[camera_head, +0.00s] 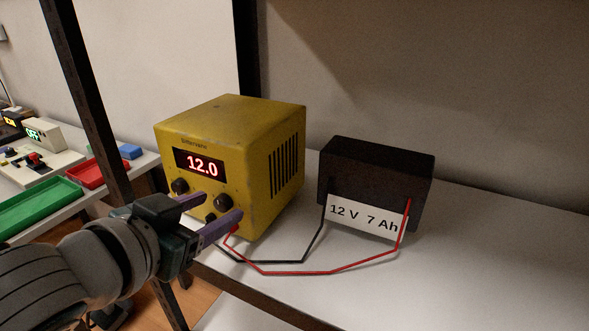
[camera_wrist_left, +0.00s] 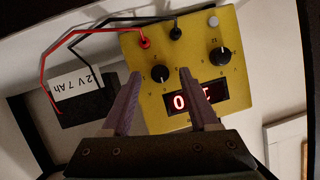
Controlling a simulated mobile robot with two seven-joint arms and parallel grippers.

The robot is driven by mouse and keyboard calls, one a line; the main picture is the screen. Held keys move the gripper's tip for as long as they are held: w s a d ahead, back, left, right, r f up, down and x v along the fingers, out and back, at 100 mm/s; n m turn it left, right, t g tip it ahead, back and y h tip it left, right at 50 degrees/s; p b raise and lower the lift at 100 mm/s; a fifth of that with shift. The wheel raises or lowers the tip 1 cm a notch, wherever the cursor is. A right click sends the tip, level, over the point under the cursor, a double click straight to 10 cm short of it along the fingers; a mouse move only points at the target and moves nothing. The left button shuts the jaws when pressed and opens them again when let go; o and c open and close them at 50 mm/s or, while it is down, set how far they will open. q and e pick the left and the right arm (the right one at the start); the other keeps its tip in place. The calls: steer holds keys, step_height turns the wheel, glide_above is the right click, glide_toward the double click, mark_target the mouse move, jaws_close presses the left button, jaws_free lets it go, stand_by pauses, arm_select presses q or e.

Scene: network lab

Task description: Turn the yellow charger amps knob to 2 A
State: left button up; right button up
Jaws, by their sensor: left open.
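The yellow charger (camera_head: 232,130) stands on the white shelf, and its red display reads 12.0. Its front carries two dark knobs. The left knob (camera_head: 180,186) is clear of my gripper. The right knob (camera_head: 222,202) lies between my left gripper's (camera_head: 222,204) two purple fingertips. In the left wrist view, which is roughly upside down, this knob (camera_wrist_left: 160,73) shows between the open fingers (camera_wrist_left: 160,76), with a visible gap on each side. I cannot tell how deep the fingertips reach around it. The other knob (camera_wrist_left: 219,56) is at the right there. Dial marks are too small to read surely.
A black battery (camera_head: 376,170) labelled 12 V 7 Ah stands right of the charger. A red lead (camera_head: 300,272) and a black lead (camera_head: 280,261) join them, lying on the shelf. A dark rack post (camera_head: 90,90) rises at left. Green (camera_head: 40,207) and red trays (camera_head: 98,172) stand beyond.

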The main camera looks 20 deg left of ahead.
arm_select(q)
steer(key=shift+w, duration=0.2)
steer(key=shift+c, duration=0.3)
jaws_close()
